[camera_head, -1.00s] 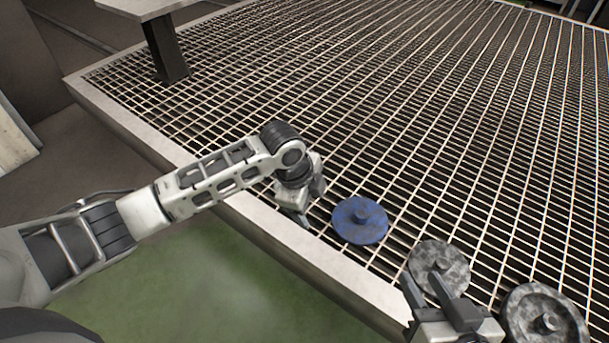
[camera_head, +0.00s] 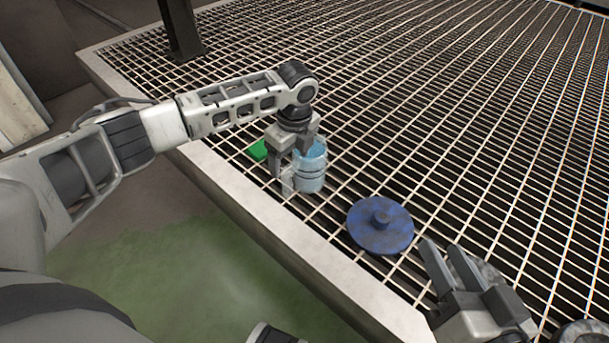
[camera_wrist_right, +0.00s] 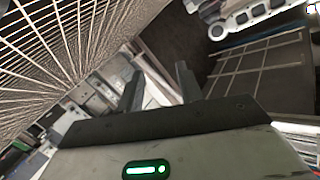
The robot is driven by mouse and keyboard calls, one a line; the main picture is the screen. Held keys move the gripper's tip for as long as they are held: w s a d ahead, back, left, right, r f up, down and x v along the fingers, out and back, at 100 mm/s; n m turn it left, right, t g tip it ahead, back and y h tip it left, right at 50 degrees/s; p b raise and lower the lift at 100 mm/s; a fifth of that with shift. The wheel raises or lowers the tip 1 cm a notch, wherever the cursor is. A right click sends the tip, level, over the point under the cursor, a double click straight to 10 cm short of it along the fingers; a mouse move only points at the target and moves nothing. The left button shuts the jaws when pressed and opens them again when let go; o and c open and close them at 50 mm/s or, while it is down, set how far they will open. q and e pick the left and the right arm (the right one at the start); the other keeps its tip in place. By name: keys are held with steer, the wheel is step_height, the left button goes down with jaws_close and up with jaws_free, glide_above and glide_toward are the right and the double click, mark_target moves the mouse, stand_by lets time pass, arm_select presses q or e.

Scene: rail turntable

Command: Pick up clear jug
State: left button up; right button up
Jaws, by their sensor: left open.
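In the head view, the clear jug (camera_head: 311,171) is a bluish see-through vessel with dark bands, standing upright on the metal grating. Its handle side faces left. My left gripper (camera_head: 287,172) is open and points down at the jug's left side, with its fingers close around the handle area; I cannot tell whether they touch it. My right gripper (camera_head: 446,268) is at the lower right of the head view, apart from the jug. In the right wrist view its two fingers (camera_wrist_right: 158,88) stand apart with nothing between them.
A blue disc with a knob (camera_head: 380,224) lies on the grating (camera_head: 450,130) to the right of the jug. A green object (camera_head: 259,150) is behind my left gripper. A grey disc is partly hidden behind my right gripper. The pale edge rail (camera_head: 262,232) runs in front.

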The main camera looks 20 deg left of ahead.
mark_target(292, 166)
arm_select(q)
steer(key=shift+f+b, duration=0.35)
steer(key=shift+f, duration=0.35)
step_height(292, 166, down, 3)
steer(key=shift+w+b, duration=0.1)
steer(key=shift+b, duration=1)
steer(key=shift+a+f, duration=0.15)
steer(key=shift+f, duration=0.5)
steer(key=c, duration=1.4)
steer(key=shift+w+r, duration=0.1)
steer(key=shift+r, duration=0.05)
steer(key=shift+c, duration=0.3)
arm_select(e)
steer(key=r+t, duration=0.1)
steer(key=w+r+t+y, duration=0.1)
steer(key=r, duration=0.1)
steer(key=shift+w+n, duration=0.2)
steer(key=shift+n, duration=0.1)
arm_select(q)
steer(key=shift+r, duration=0.1)
